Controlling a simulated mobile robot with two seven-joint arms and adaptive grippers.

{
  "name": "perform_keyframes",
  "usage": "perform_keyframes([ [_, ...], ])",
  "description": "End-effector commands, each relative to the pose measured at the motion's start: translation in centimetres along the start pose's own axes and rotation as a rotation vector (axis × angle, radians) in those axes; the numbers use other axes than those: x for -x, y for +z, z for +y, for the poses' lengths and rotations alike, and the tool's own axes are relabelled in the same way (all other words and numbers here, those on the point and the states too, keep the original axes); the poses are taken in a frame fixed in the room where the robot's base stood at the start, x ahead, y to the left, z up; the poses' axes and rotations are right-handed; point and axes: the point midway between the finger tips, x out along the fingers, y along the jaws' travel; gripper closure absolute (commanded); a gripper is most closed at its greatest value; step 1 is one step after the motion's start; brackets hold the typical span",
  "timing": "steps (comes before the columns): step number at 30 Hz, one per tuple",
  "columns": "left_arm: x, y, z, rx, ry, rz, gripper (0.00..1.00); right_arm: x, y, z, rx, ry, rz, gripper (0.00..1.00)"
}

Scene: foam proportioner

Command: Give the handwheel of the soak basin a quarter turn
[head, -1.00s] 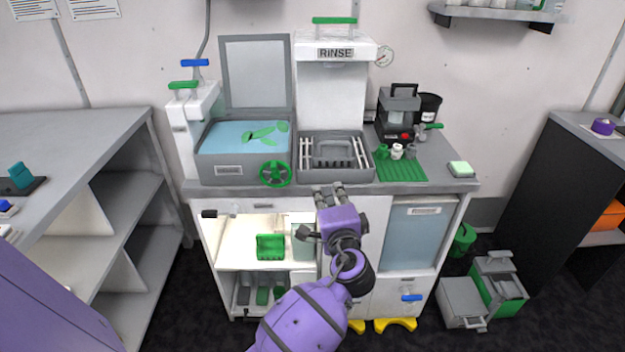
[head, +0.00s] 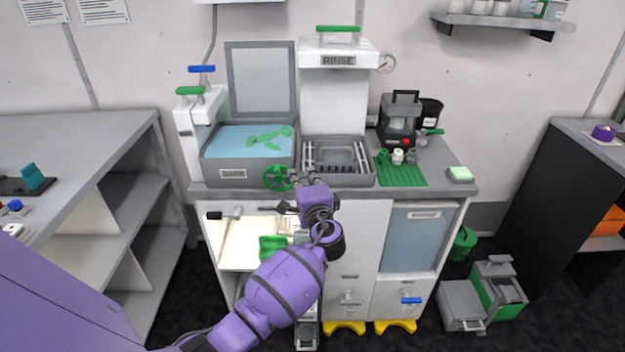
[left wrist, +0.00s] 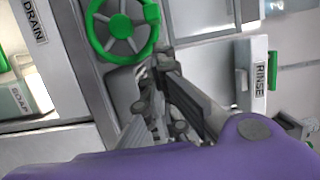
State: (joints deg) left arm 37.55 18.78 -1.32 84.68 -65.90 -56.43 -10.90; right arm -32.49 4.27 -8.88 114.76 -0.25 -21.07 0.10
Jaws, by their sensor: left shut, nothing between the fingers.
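The green handwheel (head: 279,177) with its spokes sits at the front right corner of the grey soak basin (head: 262,163). The basin holds blue liquid with green pieces in it, and its lid stands up behind. In the left wrist view the handwheel (left wrist: 122,27) is cut off at the top edge. My left gripper (head: 299,179) is shut and empty, just right of the wheel. In the left wrist view its fingertips (left wrist: 160,66) lie close beside the wheel's rim; I cannot tell whether they touch. My right gripper is not in view.
The rinse basin (head: 337,180) with a rack stands directly right of the soak basin. A green ribbed mat (head: 402,175) with small fittings and a black machine (head: 399,118) are further right. Below the counter is an open lit compartment (head: 232,243).

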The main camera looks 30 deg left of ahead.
Motion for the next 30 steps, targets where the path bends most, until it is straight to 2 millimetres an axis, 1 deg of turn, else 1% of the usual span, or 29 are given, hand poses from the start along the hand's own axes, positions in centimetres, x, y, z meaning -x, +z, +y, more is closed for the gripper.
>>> perform_keyframes([
  [1, -0.1, 0.5, -0.5, 0.003, -0.004, 0.001, 1.0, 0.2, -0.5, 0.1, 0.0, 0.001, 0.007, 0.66],
  [2, -0.2, 0.7, -0.5, 0.004, -0.004, 0.001, 1.0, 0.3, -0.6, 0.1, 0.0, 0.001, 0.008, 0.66],
  [7, -0.4, 1.4, -0.2, 0.003, -0.002, 0.001, 1.0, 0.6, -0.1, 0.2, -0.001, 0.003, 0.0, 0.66],
  [12, -0.3, 1.5, -0.1, 0.003, -0.001, 0.002, 1.0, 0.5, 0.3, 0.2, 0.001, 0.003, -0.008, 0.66],
  [17, -0.3, 1.5, -0.1, 0.003, -0.001, 0.002, 1.0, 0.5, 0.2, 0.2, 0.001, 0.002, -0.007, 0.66],
  [30, -0.4, 1.7, -0.6, 0.072, 0.015, 0.002, 1.0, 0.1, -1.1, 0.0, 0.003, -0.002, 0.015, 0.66],
])
